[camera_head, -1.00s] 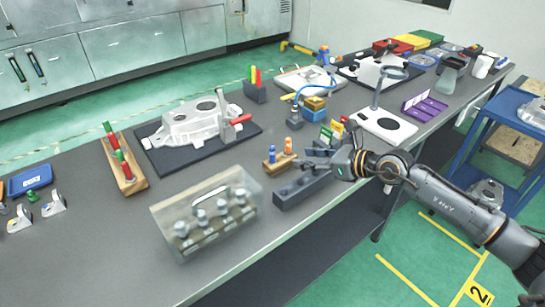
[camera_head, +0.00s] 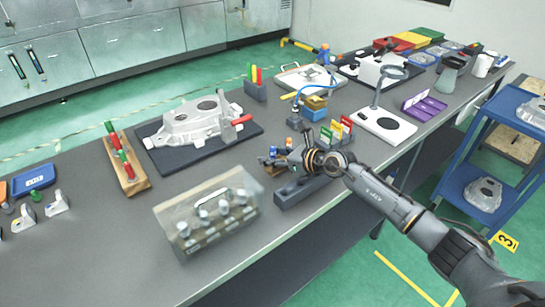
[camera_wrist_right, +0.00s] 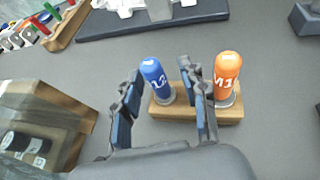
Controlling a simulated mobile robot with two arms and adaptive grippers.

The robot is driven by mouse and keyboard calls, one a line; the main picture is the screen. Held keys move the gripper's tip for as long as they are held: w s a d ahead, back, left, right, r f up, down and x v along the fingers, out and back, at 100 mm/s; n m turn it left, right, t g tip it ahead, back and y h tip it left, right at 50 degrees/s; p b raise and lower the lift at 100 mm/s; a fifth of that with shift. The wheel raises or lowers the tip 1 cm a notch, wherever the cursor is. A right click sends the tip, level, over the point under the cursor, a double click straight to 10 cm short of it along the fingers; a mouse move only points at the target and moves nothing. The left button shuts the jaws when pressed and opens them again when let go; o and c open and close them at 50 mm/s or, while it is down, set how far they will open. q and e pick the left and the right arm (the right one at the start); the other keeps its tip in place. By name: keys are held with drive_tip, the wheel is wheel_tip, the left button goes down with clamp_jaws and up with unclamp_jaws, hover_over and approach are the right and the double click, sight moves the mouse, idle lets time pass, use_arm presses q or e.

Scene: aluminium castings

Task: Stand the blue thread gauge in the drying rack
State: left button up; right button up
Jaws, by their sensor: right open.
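The blue thread gauge (camera_wrist_right: 155,82) stands upright beside an orange gauge (camera_wrist_right: 227,78) in a small wooden block (camera_wrist_right: 200,114). My right gripper (camera_wrist_right: 163,95) is open and empty. In the right wrist view its fingers lie either side of the blue gauge, with the right finger between the two gauges; contact cannot be told. A dark grey block with recesses (camera_head: 292,197) lies just in front; I cannot tell whether it is the drying rack. My left gripper is not in view.
A clear-lidded case (camera_head: 165,222) stands at the front left of the bench. A casting on a dark board (camera_head: 160,157) lies behind. A wooden holder with red and green gauges (camera_head: 140,186) stands further left. Coloured cards (camera_head: 336,133) stand behind my right wrist.

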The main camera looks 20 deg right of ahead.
drive_tip(key=shift+c, duration=0.3)
clamp_jaws()
drive_tip(key=shift+r, duration=0.1)
